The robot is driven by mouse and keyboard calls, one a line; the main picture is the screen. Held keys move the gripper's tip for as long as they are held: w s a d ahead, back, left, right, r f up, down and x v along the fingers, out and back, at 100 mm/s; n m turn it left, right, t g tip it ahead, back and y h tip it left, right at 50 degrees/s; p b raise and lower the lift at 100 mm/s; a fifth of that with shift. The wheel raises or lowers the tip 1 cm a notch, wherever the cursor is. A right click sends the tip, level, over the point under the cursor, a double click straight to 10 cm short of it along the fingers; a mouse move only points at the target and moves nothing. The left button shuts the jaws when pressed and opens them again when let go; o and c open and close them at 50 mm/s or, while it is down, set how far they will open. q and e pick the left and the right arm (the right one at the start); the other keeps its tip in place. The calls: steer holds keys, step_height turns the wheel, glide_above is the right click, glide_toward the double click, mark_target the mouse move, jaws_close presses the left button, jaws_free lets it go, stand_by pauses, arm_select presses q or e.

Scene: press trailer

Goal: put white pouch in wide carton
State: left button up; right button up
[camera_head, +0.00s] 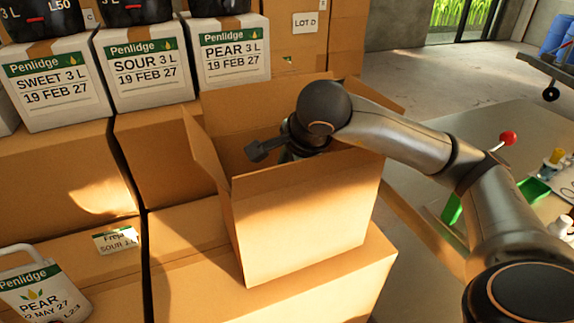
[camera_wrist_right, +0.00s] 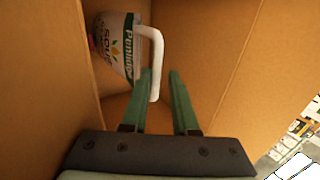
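The open carton (camera_head: 300,225) stands upright with its flaps spread, on a larger box in the middle of the head view. My right arm reaches down into it, so the gripper fingers are hidden there. In the right wrist view my right gripper (camera_wrist_right: 161,75) has its two green fingers apart, inside the carton (camera_wrist_right: 215,50). A white pouch (camera_wrist_right: 113,45) with a green Penlidge label and white handle is inside, at upper left. The handle's lower end is beside the left finger; I cannot tell whether they touch. My left gripper is not in view.
A similar white Penlidge PEAR container (camera_head: 40,290) stands at lower left. Labelled white boxes (camera_head: 145,75) line the back left. A bench (camera_head: 510,125) with a red-knobbed lever (camera_head: 507,138) and green trays is at right, beside my arm.

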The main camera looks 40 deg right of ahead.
steer(key=shift+o, duration=1.3)
steer(key=shift+r, duration=0.1)
steer(key=shift+w+p+v, duration=0.2)
steer(key=shift+p+v, duration=1.25)
steer(key=shift+v, duration=5)
steer(key=shift+d+r, duration=0.1)
